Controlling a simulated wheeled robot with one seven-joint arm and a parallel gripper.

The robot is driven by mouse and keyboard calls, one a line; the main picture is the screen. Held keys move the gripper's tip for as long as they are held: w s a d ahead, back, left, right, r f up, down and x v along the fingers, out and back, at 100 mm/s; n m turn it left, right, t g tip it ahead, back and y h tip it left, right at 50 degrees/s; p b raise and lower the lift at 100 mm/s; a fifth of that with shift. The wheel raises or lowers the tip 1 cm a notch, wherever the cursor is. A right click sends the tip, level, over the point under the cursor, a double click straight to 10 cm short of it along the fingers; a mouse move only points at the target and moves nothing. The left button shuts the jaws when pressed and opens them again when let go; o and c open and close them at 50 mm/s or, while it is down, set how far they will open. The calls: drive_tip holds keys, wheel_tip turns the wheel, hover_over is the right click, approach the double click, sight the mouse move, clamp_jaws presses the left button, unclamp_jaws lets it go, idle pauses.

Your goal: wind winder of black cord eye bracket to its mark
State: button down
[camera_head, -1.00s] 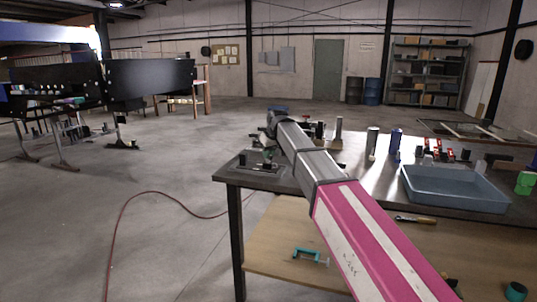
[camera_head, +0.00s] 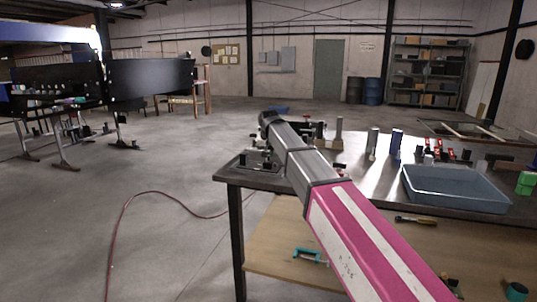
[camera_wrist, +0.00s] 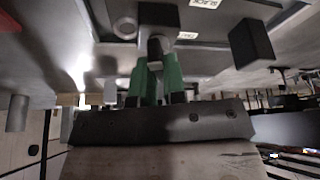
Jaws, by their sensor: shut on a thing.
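My gripper (camera_wrist: 156,72) has green fingers and is shut on the small dark winder (camera_wrist: 155,48) in the wrist view. The winder sits at a dark plate that carries small white labels, one reading "BLACK" (camera_wrist: 205,3). A dark block (camera_wrist: 251,44) stands to the right of the fingers. In the head view the cord eye bracket (camera_head: 243,167) is a dark fixture on the left corner of the workbench, partly behind my arm. My fingertips are hard to make out there. The winder's mark and its exact angle cannot be told.
The workbench (camera_head: 228,180) also holds a blue-grey tray (camera_head: 455,199), a blue cylinder (camera_head: 396,141), a grey cylinder (camera_head: 372,141) and red-and-black parts. A teal clamp (camera_head: 308,255) lies on the lower wooden shelf. A red hose (camera_head: 121,215) lies on the open floor at left.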

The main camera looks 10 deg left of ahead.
drive_tip(key=shift+f, duration=0.1)
drive_tip(key=c, duration=1.2)
unclamp_jaws()
drive_tip(key=v, duration=1.1)
